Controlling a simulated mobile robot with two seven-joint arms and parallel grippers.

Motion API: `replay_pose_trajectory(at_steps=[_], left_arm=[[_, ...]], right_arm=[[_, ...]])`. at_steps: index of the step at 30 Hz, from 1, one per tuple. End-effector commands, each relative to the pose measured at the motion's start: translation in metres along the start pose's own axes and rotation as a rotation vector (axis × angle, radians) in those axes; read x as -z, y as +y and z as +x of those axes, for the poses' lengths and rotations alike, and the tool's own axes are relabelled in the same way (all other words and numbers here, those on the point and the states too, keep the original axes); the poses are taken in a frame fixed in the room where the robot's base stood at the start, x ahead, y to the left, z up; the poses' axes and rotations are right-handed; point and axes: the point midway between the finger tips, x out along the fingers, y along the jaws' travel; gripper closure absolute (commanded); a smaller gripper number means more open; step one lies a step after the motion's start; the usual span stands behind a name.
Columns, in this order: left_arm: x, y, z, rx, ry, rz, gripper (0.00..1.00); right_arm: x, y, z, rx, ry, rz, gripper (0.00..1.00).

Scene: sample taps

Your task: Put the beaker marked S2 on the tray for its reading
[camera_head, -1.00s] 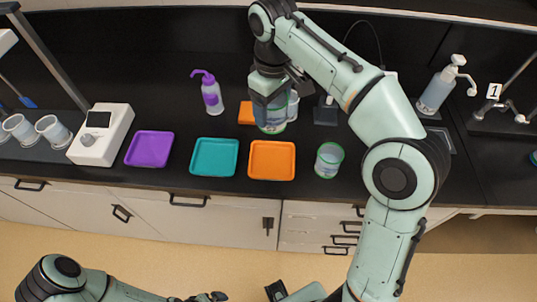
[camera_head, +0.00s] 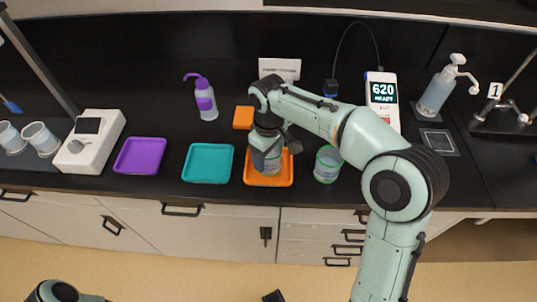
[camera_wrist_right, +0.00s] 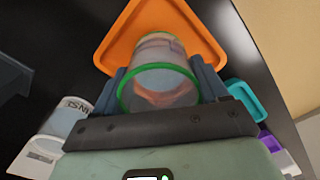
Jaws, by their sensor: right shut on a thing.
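My right gripper (camera_head: 270,150) is shut on a clear beaker (camera_head: 266,160) with green rims, held over the orange tray (camera_head: 284,180). In the right wrist view the held beaker (camera_wrist_right: 158,80) sits between the fingers, with the orange tray (camera_wrist_right: 125,30) beyond it. I cannot tell whether its base touches the tray, and no mark on it can be read. A second green-rimmed beaker (camera_head: 327,165) stands right of the tray; in the right wrist view a beaker with partly readable lettering (camera_wrist_right: 66,122) is at the left.
A teal tray (camera_head: 208,164) and a purple tray (camera_head: 140,156) lie to the left, both empty. A white meter (camera_head: 382,92) reads 620 READY. A wash bottle (camera_head: 205,100), an orange block (camera_head: 243,117), a white card (camera_head: 280,68) and a pump bottle (camera_head: 435,95) stand behind.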

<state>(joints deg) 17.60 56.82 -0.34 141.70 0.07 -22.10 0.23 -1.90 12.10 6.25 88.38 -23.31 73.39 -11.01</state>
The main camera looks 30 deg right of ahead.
Motion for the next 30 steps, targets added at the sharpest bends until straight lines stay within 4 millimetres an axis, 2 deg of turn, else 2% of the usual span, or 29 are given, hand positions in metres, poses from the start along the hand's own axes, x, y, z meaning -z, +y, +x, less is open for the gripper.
replay_pose_trajectory(at_steps=[12, 13, 15, 25, 30], left_arm=[[0.0, -0.001, 0.002, 0.0, -0.001, 0.0, 0.0], [0.0, -0.001, 0.002, 0.0, -0.001, 0.0, 0.0], [0.0, -0.001, 0.002, 0.0, -0.001, 0.0, 0.0], [0.0, 0.0, 0.0, 0.0, 0.0, 0.0, 0.0], [0.001, 0.002, -0.005, -0.001, 0.002, 0.001, 0.0]], right_arm=[[0.0, 0.0, 0.005, 0.0, 0.0, 0.0, 0.61], [0.0, 0.0, 0.005, 0.0, 0.0, 0.0, 0.21], [0.0, 0.0, 0.004, 0.0, 0.0, 0.0, 0.02], [0.0, 0.0, 0.001, 0.0, 0.001, 0.0, 0.02], [0.001, 0.0, -0.021, -0.001, 0.006, -0.001, 0.02]])
